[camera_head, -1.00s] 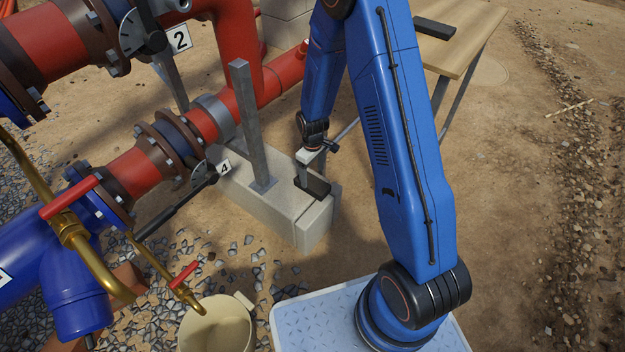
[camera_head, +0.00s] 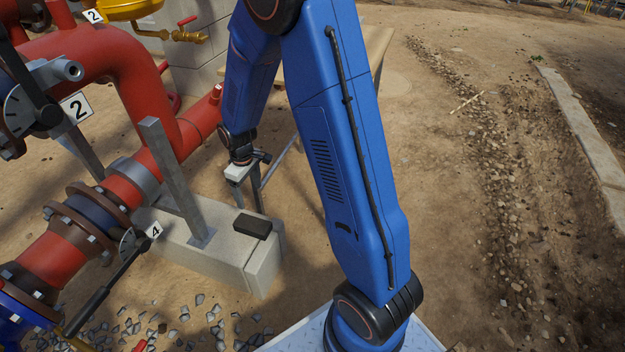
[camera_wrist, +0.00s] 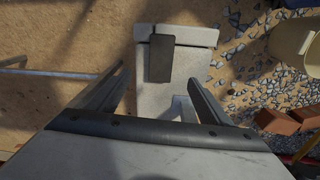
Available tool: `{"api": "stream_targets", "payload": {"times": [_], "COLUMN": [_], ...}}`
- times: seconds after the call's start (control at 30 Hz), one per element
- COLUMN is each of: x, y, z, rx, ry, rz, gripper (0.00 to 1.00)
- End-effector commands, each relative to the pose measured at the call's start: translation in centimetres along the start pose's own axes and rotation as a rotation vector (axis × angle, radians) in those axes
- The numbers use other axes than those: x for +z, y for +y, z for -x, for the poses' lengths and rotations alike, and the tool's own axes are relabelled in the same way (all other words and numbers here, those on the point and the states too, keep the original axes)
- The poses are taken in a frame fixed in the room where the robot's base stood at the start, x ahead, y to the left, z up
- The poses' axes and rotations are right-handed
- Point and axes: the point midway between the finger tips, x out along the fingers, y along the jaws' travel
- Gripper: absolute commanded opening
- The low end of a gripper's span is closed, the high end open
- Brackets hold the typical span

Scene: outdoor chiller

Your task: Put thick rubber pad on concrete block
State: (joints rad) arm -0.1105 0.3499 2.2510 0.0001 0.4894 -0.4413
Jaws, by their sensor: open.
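The thick rubber pad (camera_head: 252,226) is a dark, flat rectangular block. It lies on top of the pale concrete block (camera_head: 225,258), near its front end, to the right of the steel post's foot. In the wrist view the pad (camera_wrist: 161,58) lies flat on the concrete block (camera_wrist: 190,68). My gripper (camera_head: 256,200) hangs above and behind the pad in the head view, apart from it. In the wrist view my gripper's two fingers (camera_wrist: 157,92) are spread wide with nothing between them.
A grey steel post (camera_head: 175,185) rises from the block close to my gripper's left. Red pipework (camera_head: 130,80) with a lever valve marked 4 runs along the left. A wooden table (camera_head: 375,50) stands behind my arm. A beige bucket (camera_wrist: 292,38) stands on gravel.

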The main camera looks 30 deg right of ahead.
Motion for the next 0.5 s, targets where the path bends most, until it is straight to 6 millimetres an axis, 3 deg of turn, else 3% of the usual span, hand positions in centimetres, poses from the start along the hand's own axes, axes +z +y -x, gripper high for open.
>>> {"api": "stream_targets", "payload": {"times": [0.1, 0.5], "x": [1.2, 7.0], "y": [-0.1, -1.5], "z": [4.0, 15.1], "rx": [0.014, 0.048], "ry": [0.030, 0.112], "rz": [-0.040, -0.175], "gripper": [0.73, 0.73]}}
